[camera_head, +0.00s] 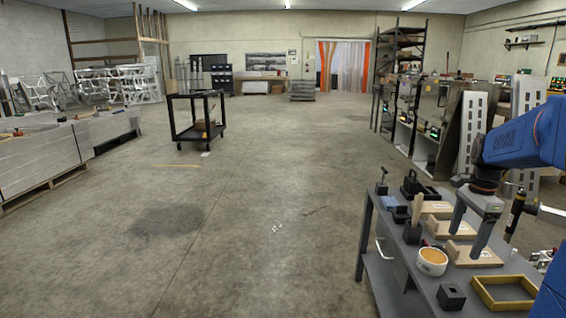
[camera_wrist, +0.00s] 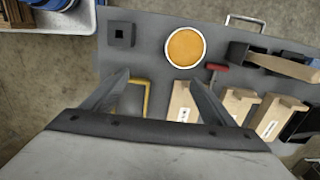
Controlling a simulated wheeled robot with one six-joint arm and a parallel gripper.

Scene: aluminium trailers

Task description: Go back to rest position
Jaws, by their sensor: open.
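My gripper (camera_head: 470,232) hangs over the grey workbench (camera_head: 413,262) at the lower right, pointing down from my blue arm. Its two grey fingers are spread apart. In the wrist view my gripper (camera_wrist: 162,88) is open, with no object held between the fingers. Between and below them are the edge of a yellow frame (camera_wrist: 147,98) and a wooden block with a white label (camera_wrist: 181,101). The yellow frame also shows in the head view (camera_head: 481,300), near the bench's front edge.
On the bench are a round orange-topped container (camera_head: 432,262), a small black block (camera_head: 451,296) and several wooden pieces (camera_head: 474,257). A black cart (camera_head: 194,117) stands on the floor farther back. Stacked panels (camera_head: 45,160) lie at left. The middle floor is clear.

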